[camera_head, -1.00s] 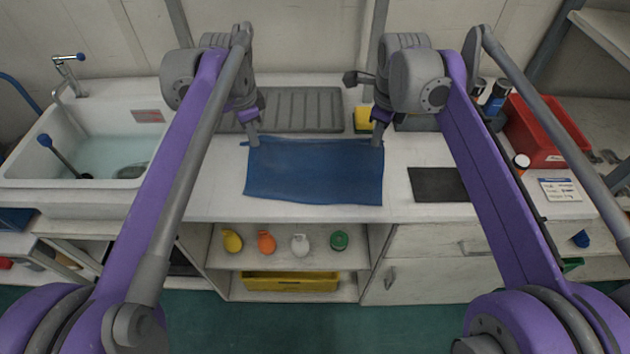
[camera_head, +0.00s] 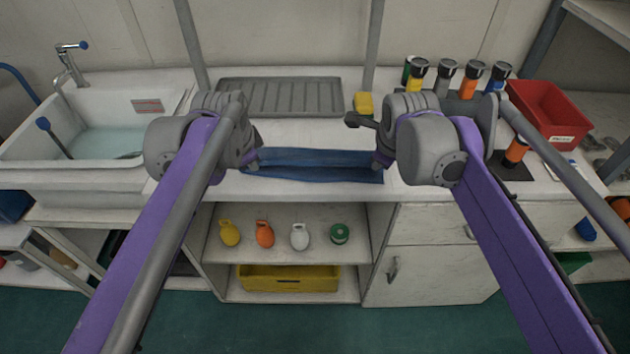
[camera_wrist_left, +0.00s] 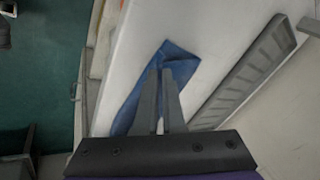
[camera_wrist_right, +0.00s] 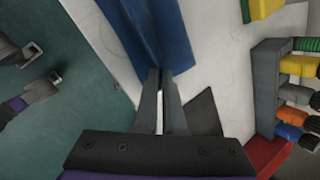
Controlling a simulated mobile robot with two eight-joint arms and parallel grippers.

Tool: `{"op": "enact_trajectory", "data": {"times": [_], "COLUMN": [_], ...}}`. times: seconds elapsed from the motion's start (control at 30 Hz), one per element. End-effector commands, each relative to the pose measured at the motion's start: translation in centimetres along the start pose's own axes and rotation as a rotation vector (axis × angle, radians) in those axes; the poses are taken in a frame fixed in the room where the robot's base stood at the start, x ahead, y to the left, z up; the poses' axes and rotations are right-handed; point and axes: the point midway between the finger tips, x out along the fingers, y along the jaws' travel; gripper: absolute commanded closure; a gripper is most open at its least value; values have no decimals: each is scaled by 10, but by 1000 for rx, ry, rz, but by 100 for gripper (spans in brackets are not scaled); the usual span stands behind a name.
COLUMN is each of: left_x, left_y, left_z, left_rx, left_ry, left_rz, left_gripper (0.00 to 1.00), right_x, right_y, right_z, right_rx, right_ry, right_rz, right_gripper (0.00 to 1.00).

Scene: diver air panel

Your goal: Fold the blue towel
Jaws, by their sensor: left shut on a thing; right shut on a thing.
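The blue towel (camera_head: 315,170) lies on the white counter near its front edge, now a narrow strip with its far edge brought forward over the rest. My left gripper (camera_wrist_left: 162,75) is shut on the towel's left end; in the head view its fingers are mostly hidden behind my wrist. My right gripper (camera_wrist_right: 164,75) is shut on the towel's right end; in the head view (camera_head: 383,161) only part of it shows beside the towel.
A grey draining tray (camera_head: 280,97) lies behind the towel, with a yellow sponge (camera_head: 364,103) beside it. A sink (camera_head: 95,125) is at left. Several torch-like cylinders (camera_head: 472,78) and a red bin (camera_head: 552,112) stand at right. A shelf below holds small coloured items.

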Motion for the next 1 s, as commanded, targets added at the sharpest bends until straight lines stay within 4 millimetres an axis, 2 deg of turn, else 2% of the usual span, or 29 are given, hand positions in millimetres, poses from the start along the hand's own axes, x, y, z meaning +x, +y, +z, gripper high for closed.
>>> {"op": "enact_trajectory", "data": {"times": [0.1, 0.43, 0.47, 0.5, 0.7, 1.0], "left_x": [7, 7, 7, 7, 7, 2], "left_y": [4, 4, 4, 4, 4, 4], "left_z": [2, 2, 2, 3, 2, 2], "left_rx": [-4, -6, -6, -5, -6, -5], "left_ry": [13, 20, 20, 20, 20, 20], "left_rz": [-24, -36, -36, -36, -35, -35], "left_gripper": [100, 100, 89, 81, 45, 45], "right_x": [7, 6, 6, 6, 7, 2], "right_y": [4, 4, 4, 4, 4, 4], "right_z": [-2, -2, -2, -2, -2, -2], "right_rx": [4, 6, 5, 6, 5, 5], "right_ry": [-14, -20, -20, -20, -20, -21], "right_rz": [-24, -36, -36, -36, -35, -35], "right_gripper": [100, 100, 89, 82, 46, 45]}}
